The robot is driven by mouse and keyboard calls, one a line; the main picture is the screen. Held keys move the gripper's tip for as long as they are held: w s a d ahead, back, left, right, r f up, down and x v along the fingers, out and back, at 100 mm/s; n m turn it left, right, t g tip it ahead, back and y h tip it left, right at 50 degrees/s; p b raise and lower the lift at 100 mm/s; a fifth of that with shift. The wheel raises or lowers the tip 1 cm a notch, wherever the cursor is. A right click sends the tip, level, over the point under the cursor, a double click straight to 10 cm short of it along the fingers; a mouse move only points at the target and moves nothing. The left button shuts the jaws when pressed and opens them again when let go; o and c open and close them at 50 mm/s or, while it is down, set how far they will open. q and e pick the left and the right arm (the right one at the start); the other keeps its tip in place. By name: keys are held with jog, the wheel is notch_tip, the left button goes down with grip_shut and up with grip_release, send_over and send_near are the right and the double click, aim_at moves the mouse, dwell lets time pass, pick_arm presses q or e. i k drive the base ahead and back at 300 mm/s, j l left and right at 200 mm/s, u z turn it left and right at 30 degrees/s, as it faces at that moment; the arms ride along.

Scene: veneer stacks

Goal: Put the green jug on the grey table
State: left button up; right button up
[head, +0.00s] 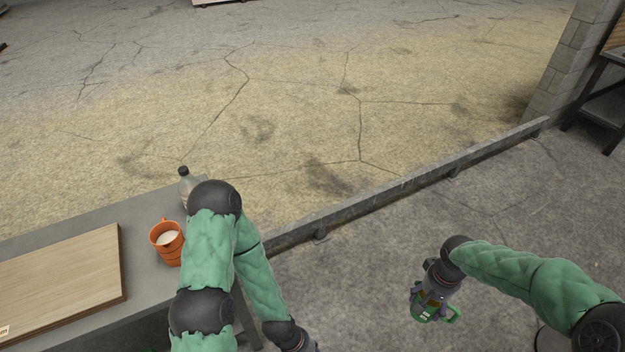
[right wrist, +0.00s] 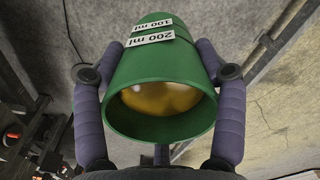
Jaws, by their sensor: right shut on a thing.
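The green jug (head: 449,313) is in my right gripper (head: 432,300), over the bare concrete floor on the right of the head view. In the right wrist view the green jug (right wrist: 160,72) fills the middle, with its mouth facing the camera. It has labels reading 100 ml and 200 ml and something yellow inside. The purple fingers are shut on it from both sides. The grey table (head: 147,200) is at the lower left of the head view, well apart from the jug.
On the table are an orange mug (head: 168,252) with pale contents, a wooden veneer stack (head: 70,275) and a bottle with a black cap (head: 185,182), partly hidden by my left arm. A low metal rail (head: 400,188) crosses the floor. A dark shelf (head: 603,105) stands far right.

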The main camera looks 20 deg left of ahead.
aim_at(150, 208)
jog(key=u, duration=2.6)
